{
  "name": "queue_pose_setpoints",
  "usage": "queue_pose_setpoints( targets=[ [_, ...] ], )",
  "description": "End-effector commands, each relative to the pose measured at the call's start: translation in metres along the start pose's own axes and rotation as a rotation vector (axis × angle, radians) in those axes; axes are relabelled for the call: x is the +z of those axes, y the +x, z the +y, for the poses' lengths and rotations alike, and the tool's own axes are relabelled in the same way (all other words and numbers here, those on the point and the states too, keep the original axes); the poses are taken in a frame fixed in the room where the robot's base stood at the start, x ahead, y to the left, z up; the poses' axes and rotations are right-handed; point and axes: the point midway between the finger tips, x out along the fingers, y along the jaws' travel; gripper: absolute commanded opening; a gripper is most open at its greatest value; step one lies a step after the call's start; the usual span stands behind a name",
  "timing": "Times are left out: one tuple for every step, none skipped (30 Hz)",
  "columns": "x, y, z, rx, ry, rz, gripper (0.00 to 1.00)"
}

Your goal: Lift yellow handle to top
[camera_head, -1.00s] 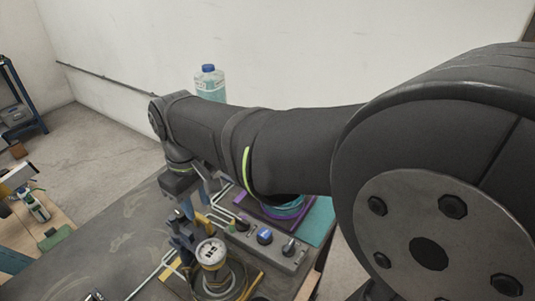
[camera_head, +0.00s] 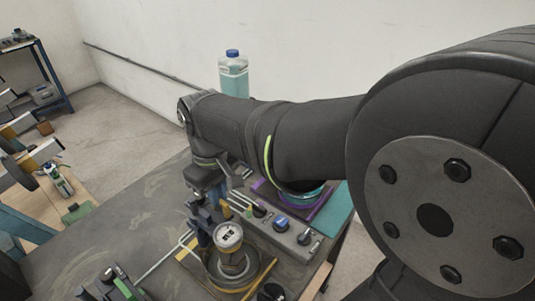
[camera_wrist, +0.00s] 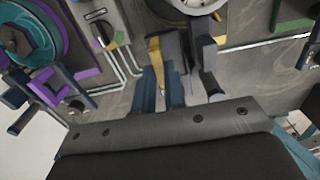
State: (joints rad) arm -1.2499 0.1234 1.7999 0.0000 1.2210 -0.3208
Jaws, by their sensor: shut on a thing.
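The yellow handle (camera_wrist: 155,48) shows in the wrist view as a short yellow piece at my jaws. In the head view only a small yellow part (camera_head: 224,209) shows beside the fingers. My gripper (camera_wrist: 180,70) points down over the bench and is shut on the yellow handle. Its fingers hide much of the grip.
A bottle of blue-green liquid (camera_head: 233,76) stands at the back. The left bench top (camera_head: 140,220) is mostly bare.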

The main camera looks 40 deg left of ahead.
Motion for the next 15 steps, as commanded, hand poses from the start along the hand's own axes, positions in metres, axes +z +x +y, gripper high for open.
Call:
queue_pose_setpoints(
  targets=[
    [-0.001, -0.01, 0.001, 0.002, 0.0, 0.006, 0.0],
    [-0.001, -0.015, 0.001, 0.003, 0.0, 0.008, 0.0],
    [-0.001, -0.023, 0.001, 0.003, 0.0, 0.008, 0.0],
    [-0.002, -0.028, 0.001, 0.003, 0.0, 0.009, 0.0],
    [-0.001, -0.032, 0.001, 0.003, 0.0, 0.008, 0.0],
    [-0.001, -0.036, 0.001, 0.003, 0.0, 0.007, 0.0],
    [-0.001, -0.039, 0.001, 0.003, 0.0, 0.008, 0.0],
    [-0.001, -0.041, 0.001, 0.003, 0.0, 0.007, 0.0],
    [-0.001, -0.042, 0.0, 0.002, 0.0, 0.007, 0.0],
    [-0.001, -0.042, 0.0, 0.002, 0.0, 0.007, 0.0],
    [-0.001, -0.042, 0.0, 0.002, 0.0, 0.007, 0.0],
    [-0.001, -0.043, 0.0, 0.003, 0.0, 0.007, 0.0],
    [-0.001, -0.043, 0.001, 0.003, 0.0, 0.008, 0.0],
    [-0.001, -0.043, 0.001, 0.003, 0.0, 0.008, 0.0],
    [-0.001, -0.043, 0.001, 0.003, 0.0, 0.009, 0.0]
  ],
)
